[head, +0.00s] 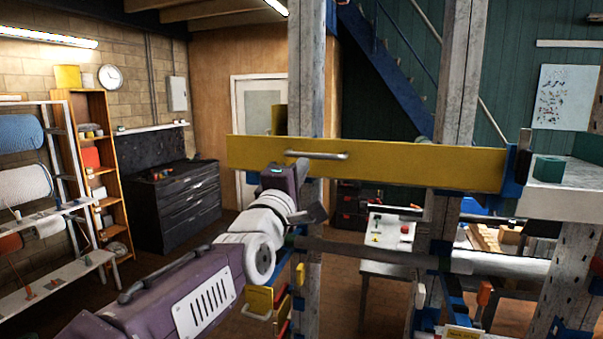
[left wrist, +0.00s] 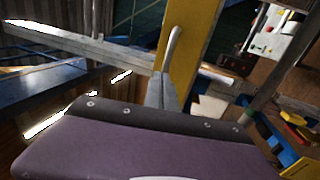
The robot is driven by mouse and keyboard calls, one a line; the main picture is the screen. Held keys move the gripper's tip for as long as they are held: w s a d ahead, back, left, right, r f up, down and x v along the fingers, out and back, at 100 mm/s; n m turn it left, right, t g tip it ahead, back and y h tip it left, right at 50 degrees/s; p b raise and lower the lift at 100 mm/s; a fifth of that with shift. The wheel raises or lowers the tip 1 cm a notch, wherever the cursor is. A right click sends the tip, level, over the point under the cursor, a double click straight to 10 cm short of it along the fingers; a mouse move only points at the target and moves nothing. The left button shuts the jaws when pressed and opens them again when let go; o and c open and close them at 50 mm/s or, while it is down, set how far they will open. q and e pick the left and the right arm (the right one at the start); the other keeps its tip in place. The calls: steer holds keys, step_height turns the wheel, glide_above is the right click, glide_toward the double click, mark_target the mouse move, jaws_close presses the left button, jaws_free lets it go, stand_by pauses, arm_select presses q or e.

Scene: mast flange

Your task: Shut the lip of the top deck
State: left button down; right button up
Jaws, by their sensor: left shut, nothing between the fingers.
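The lip is a long yellow board (head: 420,166) with a metal bar handle (head: 317,155) near its left end. In the head view its broad face is toward me, and it runs across two grey posts. My left gripper (head: 301,168) is just below the handle, its fingers mostly hidden by its purple body. In the left wrist view the grey fingers (left wrist: 165,92) are shut and empty, pointing at the lip (left wrist: 193,50), with the tips close to the lower end of the handle (left wrist: 172,45). I cannot tell whether they touch. My right gripper is not in view.
Grey posts (head: 457,80) stand behind the lip. A grey ledge (head: 560,203) with a green box (head: 548,169) is at its right end. Below runs a horizontal bar (head: 370,250) with coloured tags around it. A worktable (head: 390,258) stands farther back.

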arm_select(q)
steer(key=r+b+v, duration=0.1)
steer(key=b+v, duration=0.2)
steer(key=v, duration=0.7)
steer(key=w+a+f+g+y+b, duration=0.1)
steer(key=w+a+f+g+y, duration=0.2)
steer(key=f, duration=0.6)
steer(key=w+a+f+y+b, duration=0.1)
steer(key=w+a+f, duration=0.35)
steer(key=f, duration=0.45)
step_height(320, 180, down, 15)
steer(key=s+a+m+g+y, duration=0.1)
steer(key=a+m+g, duration=0.1)
steer(key=a+g, duration=0.15)
steer(key=s+a+f+m+g+b, duration=0.1)
steer(key=s+f+m+g, duration=0.2)
steer(key=f, duration=0.4)
steer(key=s+a+f+g, duration=0.1)
steer(key=s+f+g, duration=0.2)
steer(key=s+f, duration=0.3)
steer(key=s+a+f+m+g+y, duration=0.1)
steer(key=s+f+m+g, duration=0.5)
steer(key=s, duration=0.8)
step_height(320, 180, down, 5)
steer(key=m, duration=0.3)
steer(key=shift+s+a+r, duration=0.15)
steer(key=shift+s, duration=0.05)
